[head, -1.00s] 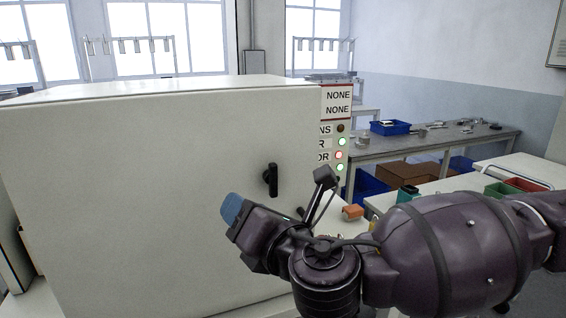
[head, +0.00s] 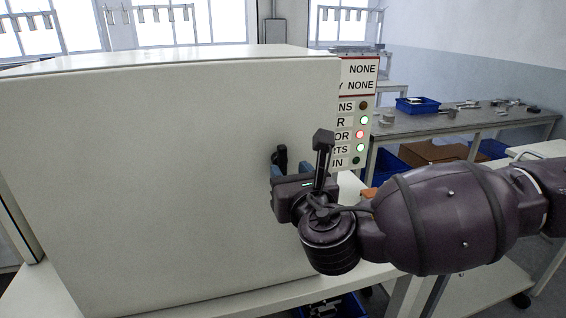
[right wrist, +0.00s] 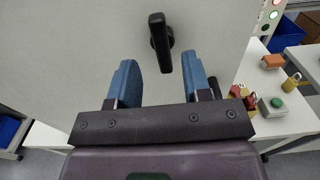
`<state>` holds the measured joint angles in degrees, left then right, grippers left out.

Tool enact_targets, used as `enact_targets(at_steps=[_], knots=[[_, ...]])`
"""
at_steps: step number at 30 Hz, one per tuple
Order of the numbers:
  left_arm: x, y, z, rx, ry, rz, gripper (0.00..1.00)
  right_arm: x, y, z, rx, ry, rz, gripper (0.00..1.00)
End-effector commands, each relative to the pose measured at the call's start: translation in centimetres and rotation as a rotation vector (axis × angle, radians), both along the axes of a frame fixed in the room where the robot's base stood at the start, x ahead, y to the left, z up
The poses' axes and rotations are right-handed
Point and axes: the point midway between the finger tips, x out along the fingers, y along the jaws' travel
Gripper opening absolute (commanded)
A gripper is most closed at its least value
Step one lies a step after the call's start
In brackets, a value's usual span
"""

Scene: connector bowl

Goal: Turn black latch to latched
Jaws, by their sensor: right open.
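The black latch (head: 280,156) is a small handle on the front of the white cabinet door (head: 160,170), near its right edge. In the right wrist view the latch (right wrist: 160,42) stands nearly upright, its lower end tilted slightly right. My right gripper (head: 276,172) is in front of the door just at the latch's lower end and partly hides it. In the right wrist view its blue fingers (right wrist: 160,78) are open, with the latch ahead of and between them, not gripped. My left gripper is not in view.
A status panel (head: 358,110) with lit lamps stands right of the cabinet. In the right wrist view, padlocks and small coloured items (right wrist: 268,98) lie on a white table at right. A workbench (head: 430,122) with a blue bin (head: 416,105) stands behind.

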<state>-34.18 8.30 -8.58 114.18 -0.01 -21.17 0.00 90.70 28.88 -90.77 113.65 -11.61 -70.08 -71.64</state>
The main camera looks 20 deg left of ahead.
Motion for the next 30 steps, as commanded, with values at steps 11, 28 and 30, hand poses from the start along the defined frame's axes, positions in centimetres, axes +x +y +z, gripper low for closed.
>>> enact_targets(at_steps=[11, 28, 30], knots=[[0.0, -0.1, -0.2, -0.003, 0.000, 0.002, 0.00, 3.7, 2.5, -0.1, 0.000, 0.000, 0.000, 0.45], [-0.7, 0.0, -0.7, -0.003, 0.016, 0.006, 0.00, 4.2, 2.8, -0.1, 0.000, 0.001, 0.000, 0.22], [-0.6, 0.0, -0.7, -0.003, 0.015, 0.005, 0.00, 4.2, 2.8, -0.1, 0.000, 0.001, 0.000, 0.11]])
